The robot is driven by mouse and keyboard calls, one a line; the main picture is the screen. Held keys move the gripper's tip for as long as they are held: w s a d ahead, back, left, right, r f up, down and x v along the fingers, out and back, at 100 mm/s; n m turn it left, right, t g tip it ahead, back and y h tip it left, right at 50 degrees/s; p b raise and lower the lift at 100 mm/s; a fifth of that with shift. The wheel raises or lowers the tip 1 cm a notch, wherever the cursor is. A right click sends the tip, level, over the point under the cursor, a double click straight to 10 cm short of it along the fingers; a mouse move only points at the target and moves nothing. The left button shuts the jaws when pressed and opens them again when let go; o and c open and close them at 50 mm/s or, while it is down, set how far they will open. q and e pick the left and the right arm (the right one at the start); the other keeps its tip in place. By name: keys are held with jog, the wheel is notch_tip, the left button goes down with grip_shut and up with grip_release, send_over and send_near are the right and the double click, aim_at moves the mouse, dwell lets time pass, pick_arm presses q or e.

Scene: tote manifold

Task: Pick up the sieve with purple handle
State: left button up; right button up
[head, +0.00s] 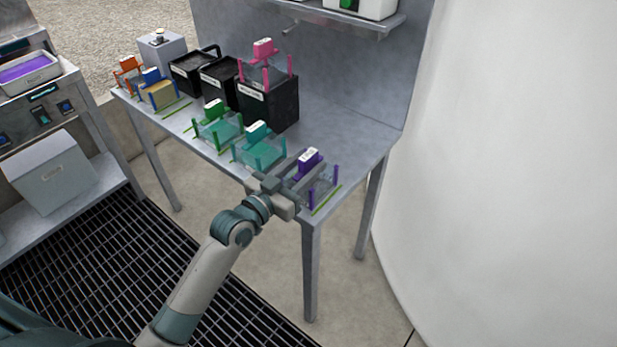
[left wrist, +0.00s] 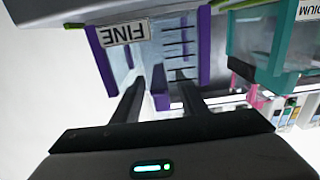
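The sieve with purple handle (head: 309,157) stands at the near right end of the grey bench, with purple corner posts and a clear body. In the left wrist view the picture is upside down; the sieve's "FINE" label (left wrist: 124,32) and purple posts show there. My left gripper (head: 304,177) reaches over the bench edge at the sieve. In the left wrist view its two dark fingers (left wrist: 158,85) are apart, with the purple handle (left wrist: 160,101) seen between them and gaps on both sides. Whether they touch it is not clear. My right gripper is not in view.
A teal sieve (head: 259,150) and a green sieve (head: 217,127) stand left of the purple one. A pink-handled sieve (head: 265,60) sits on a black box (head: 270,105). Orange and blue-handled sieves stand farther left. A wall shelf (head: 340,18) hangs above. The bench's back right is clear.

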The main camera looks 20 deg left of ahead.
aim_at(308, 157)
pick_arm(q)
jog(key=shift+w+d, duration=0.15)
jog(key=shift+w, duration=0.3)
grip_shut()
jog(key=shift+r, duration=0.1)
jog(key=shift+r, duration=0.55)
jog(key=r, duration=0.1)
jog(key=s+r, duration=0.1)
jog(key=r, duration=0.1)
jog(key=shift+d+r, duration=0.1)
jog(key=shift+r, duration=0.05)
jog(key=s+d+r, duration=0.1)
jog(key=s+r, duration=0.5)
jog(key=s, duration=0.4)
jog(key=shift+s+r, duration=0.2)
jog(key=shift+s, duration=0.15)
